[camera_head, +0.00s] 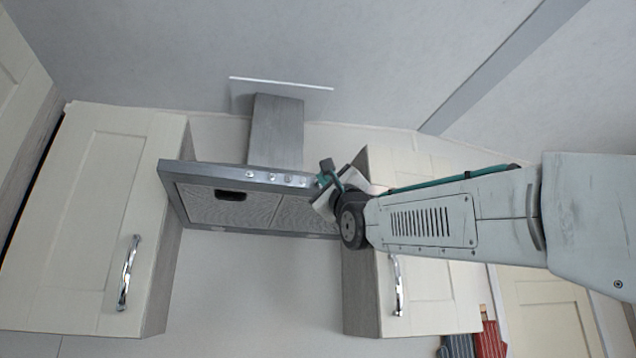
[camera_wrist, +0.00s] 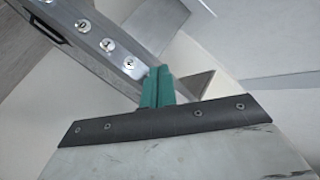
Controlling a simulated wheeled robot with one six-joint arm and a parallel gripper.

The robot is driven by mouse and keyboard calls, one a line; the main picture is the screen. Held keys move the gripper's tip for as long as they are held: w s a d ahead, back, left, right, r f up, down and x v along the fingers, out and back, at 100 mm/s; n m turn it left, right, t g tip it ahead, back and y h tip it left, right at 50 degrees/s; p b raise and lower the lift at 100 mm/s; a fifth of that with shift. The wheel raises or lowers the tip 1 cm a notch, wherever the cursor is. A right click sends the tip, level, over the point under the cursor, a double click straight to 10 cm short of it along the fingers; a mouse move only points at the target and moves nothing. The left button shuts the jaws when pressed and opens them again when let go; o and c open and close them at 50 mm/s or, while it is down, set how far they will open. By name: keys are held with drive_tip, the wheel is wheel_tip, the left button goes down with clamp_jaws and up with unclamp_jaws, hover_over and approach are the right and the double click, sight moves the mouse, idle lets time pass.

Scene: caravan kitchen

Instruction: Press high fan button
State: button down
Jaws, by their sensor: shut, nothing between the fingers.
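The range hood's metal front strip carries a row of round buttons (camera_head: 288,179) in the head view. In the wrist view a button marked 0 (camera_wrist: 83,26), one marked 1 (camera_wrist: 107,45) and one that looks marked 2 (camera_wrist: 129,62) run down toward my fingers. Any button further along the strip is hidden behind the fingers, so I cannot make out the high fan button for sure. My gripper (camera_head: 326,174) is at the right end of the strip. Its teal fingers (camera_wrist: 157,86) are shut and empty; contact with the strip cannot be told.
The hood (camera_head: 225,208) hangs between a left cabinet (camera_head: 85,220) and a right cabinet (camera_head: 430,290), both with chrome handles. My arm crosses in front of the right cabinet. The hood's duct (camera_head: 276,130) rises to the ceiling. Space left of my gripper before the strip is clear.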

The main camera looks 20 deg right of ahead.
idle(0.6)
drive_tip(key=shift+w, duration=0.4)
drive_tip(key=shift+w, duration=0.35)
idle(0.5)
drive_tip(key=shift+s, duration=0.75)
drive_tip(key=shift+s+a, duration=0.2)
drive_tip(key=shift+s, duration=2.3)
